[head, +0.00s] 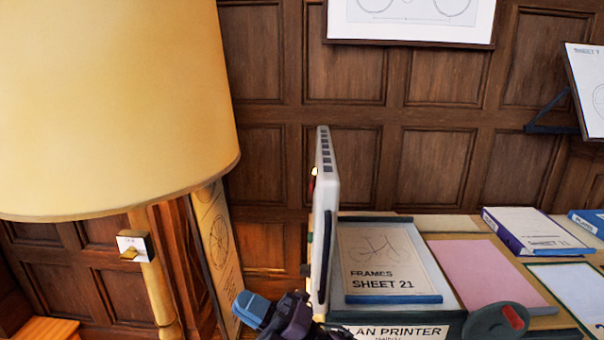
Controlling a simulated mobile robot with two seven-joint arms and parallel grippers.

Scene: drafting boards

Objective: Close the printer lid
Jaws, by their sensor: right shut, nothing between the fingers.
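The printer lid (326,215) is a thin white panel that stands open, near upright, at the left side of the plan printer (455,325). The printer's label is partly cut off by the bottom edge. On its bed lies a sheet marked FRAMES SHEET 21 (381,258). My right gripper (250,308), with blue fingertips, is shut and empty at the bottom of the view. It is left of the lid's lower end, with its fingers pointing left. Its dark wrist covers part of the lid's lower area; I cannot tell whether they touch. My left gripper is not in view.
A large lamp shade (110,100) on a wooden stand fills the left. Right of the printer are a pink sheet (485,268), a purple binder (530,230) and a round dark green object with red (495,322). A panelled wall stands behind.

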